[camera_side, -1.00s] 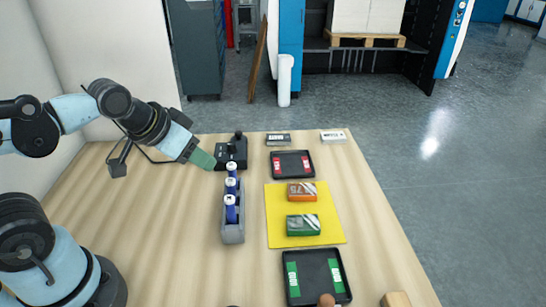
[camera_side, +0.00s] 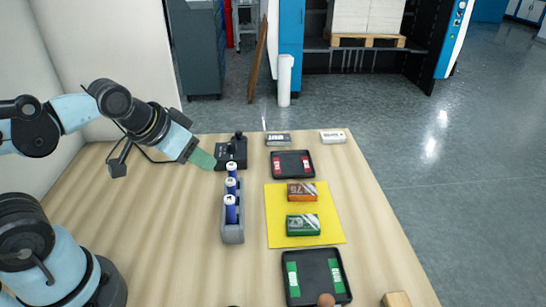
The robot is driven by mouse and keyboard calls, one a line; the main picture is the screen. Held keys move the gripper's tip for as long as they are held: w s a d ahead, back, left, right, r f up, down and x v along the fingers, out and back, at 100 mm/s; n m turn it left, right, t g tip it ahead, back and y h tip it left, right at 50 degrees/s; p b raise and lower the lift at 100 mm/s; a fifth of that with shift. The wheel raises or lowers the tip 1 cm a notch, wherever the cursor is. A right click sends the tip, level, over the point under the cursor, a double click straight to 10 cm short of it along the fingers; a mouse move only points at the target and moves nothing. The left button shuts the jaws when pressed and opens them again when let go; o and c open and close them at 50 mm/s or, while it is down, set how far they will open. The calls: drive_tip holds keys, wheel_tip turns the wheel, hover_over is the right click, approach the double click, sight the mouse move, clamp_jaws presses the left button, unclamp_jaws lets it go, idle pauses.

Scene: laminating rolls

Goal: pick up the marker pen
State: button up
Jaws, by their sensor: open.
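Three blue upright cylinders with white tops, which look like marker pens (camera_side: 231,211), stand in a row in a narrow grey holder (camera_side: 233,236). I cannot tell which of them is meant. My gripper (camera_side: 207,161), with a green end, is above the far left part of the table, beyond and to the left of the holder. It is open and apart from the pens. Its fingers are too small to make out clearly.
A black device (camera_side: 231,153) with a knob stands close to my gripper. A yellow mat (camera_side: 277,214) bears an orange box (camera_side: 302,192) and a green box (camera_side: 303,225). Black trays (camera_side: 293,163) (camera_side: 315,292) lie beyond and before it. The table's left middle is bare.

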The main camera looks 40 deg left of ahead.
drive_tip(key=shift+o, duration=0.7)
wheel_tip(320, 180, up, 5)
drive_tip(key=n+g, duration=0.4)
drive_tip(key=g, duration=0.3)
hover_over(230, 180)
drive_tip(key=shift+f, duration=6.1)
clamp_jaws()
